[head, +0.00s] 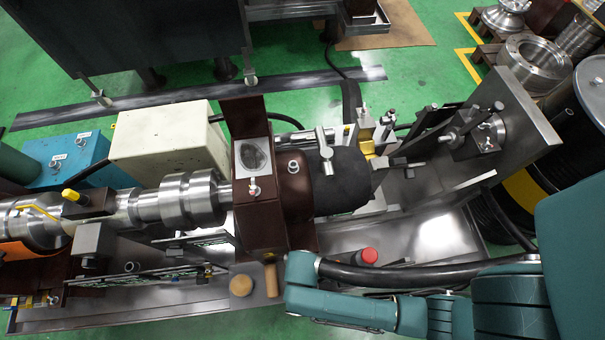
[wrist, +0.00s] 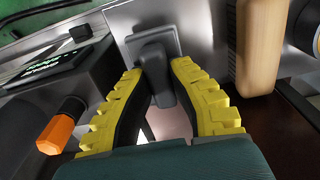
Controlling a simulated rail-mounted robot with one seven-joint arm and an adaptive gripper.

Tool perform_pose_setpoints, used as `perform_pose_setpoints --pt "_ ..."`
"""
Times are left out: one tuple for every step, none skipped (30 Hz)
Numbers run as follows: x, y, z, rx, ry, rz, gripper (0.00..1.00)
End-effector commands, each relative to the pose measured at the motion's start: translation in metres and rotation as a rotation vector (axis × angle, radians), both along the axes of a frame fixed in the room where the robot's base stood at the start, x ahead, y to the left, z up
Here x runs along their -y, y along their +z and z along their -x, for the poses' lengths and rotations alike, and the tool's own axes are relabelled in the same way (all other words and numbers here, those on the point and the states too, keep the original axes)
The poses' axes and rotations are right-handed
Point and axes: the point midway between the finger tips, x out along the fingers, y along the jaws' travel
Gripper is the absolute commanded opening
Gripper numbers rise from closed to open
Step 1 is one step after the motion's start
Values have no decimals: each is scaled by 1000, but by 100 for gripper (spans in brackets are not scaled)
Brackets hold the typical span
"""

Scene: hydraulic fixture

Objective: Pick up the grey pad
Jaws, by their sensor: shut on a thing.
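The grey pad (wrist: 152,42) shows in the wrist view, with a flat plate at the far end and a narrower stem (wrist: 160,88) pointing back toward me. My gripper (wrist: 156,74) has two yellow ribbed fingers, shut on the stem from both sides. The pad's plate lies just beyond the fingertips, in front of a bare metal surface; I cannot tell whether it touches that surface. In the head view I cannot make out the gripper or the pad; my teal arm reaches in at the lower right.
In the wrist view, a wooden handle (wrist: 262,45) stands close on the right. An orange knob (wrist: 63,125) and a dark panel (wrist: 60,68) are on the left.

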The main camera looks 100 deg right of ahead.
Motion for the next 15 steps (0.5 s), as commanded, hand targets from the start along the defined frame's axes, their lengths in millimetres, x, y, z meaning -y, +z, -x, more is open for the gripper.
perform_pose_setpoints --pt "0 14 0 3 0 1 0" --pt "0 21 -1 4 0 2 0" --pt "0 31 -1 3 0 2 0" --pt "0 39 -1 4 0 2 0" --pt "0 48 -1 4 0 2 0" --pt "0 59 -1 5 0 2 0" --pt "0 68 -1 5 0 2 0" --pt "0 77 -1 4 0 2 0" --pt "0 89 -1 4 0 2 0" --pt "0 98 -2 6 0 2 0" --pt "0 107 -1 4 0 2 0" --pt "1 119 -1 5 0 2 0" --pt "0 128 -1 5 0 2 0" --pt "1 138 -1 5 0 2 0" --pt "1 150 -1 5 0 2 0"
